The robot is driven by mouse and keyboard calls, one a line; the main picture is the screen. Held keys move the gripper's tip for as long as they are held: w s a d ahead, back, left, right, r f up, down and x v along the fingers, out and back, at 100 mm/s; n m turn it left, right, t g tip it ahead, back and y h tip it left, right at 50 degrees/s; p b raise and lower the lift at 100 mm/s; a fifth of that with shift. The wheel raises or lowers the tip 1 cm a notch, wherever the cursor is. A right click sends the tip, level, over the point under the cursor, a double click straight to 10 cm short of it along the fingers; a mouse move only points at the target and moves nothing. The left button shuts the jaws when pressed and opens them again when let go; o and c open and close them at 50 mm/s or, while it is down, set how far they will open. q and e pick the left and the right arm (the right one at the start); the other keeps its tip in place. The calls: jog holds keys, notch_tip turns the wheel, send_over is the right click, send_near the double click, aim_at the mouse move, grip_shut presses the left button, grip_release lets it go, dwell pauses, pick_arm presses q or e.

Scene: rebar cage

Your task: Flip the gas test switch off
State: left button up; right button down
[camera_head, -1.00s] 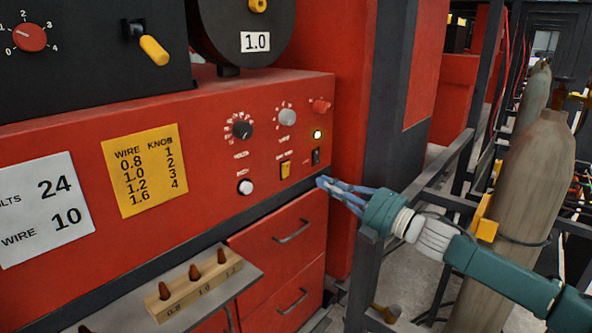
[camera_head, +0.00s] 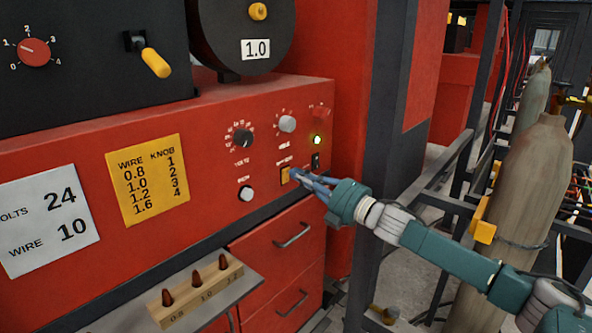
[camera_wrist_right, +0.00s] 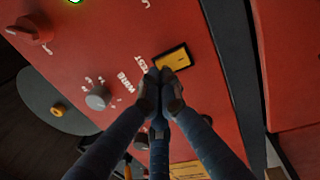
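A yellow rocker switch (camera_head: 285,175) in a black frame sits low on the red panel. It also shows in the right wrist view (camera_wrist_right: 178,59). Lettering beside it there seems to include "TEST", but I cannot read the label surely. A small black switch (camera_head: 315,160) sits to its right, under a green light. My right gripper (camera_head: 298,177) has its blue fingers drawn together, with nothing visible between them. Its fingertips (camera_wrist_right: 164,80) are at the yellow rocker's lower edge and partly cover it; I cannot tell whether they touch. My left gripper is not in view.
Knobs (camera_head: 243,138) and a white button (camera_head: 246,193) are on the panel near the gripper. A wooden tip holder (camera_head: 196,293) stands on a shelf below left. A dark post (camera_head: 397,90) and gas cylinders (camera_head: 530,190) stand to the right.

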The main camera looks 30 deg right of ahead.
jog(key=shift+w+a+r+p, duration=0.1)
jog(key=shift+w+a+p, duration=0.15)
jog(key=shift+w, duration=0.4)
jog(key=shift+w+r, duration=0.2)
